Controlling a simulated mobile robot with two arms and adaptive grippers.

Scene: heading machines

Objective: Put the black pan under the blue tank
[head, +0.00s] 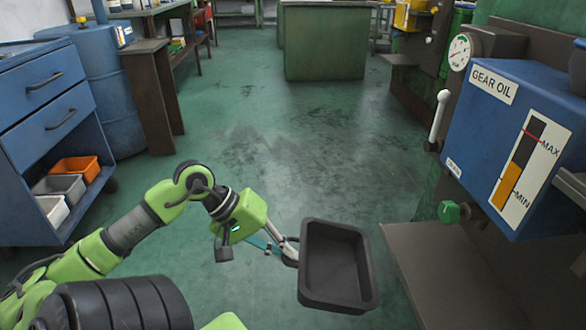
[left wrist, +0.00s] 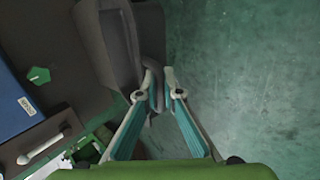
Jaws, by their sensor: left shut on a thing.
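The black pan (head: 338,268) is a dark rectangular tray, held in the air at the lower middle of the head view, its open side facing up and tilted toward me. My left gripper (head: 290,250) is shut on its left edge. In the left wrist view the fingers (left wrist: 160,88) close on a dark part of the pan (left wrist: 108,50). The blue tank (head: 515,130), labelled GEAR OIL, is at the right, with a green knob (head: 449,212) below its front corner. The pan is left of the tank, apart from it. My right gripper does not show.
A brown metal shelf (head: 435,265) lies below the tank, right of the pan. A white-handled lever (head: 439,115) stands beside the tank. A blue drawer cabinet (head: 40,100) with bins is at the left. The green floor (head: 250,130) between is clear.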

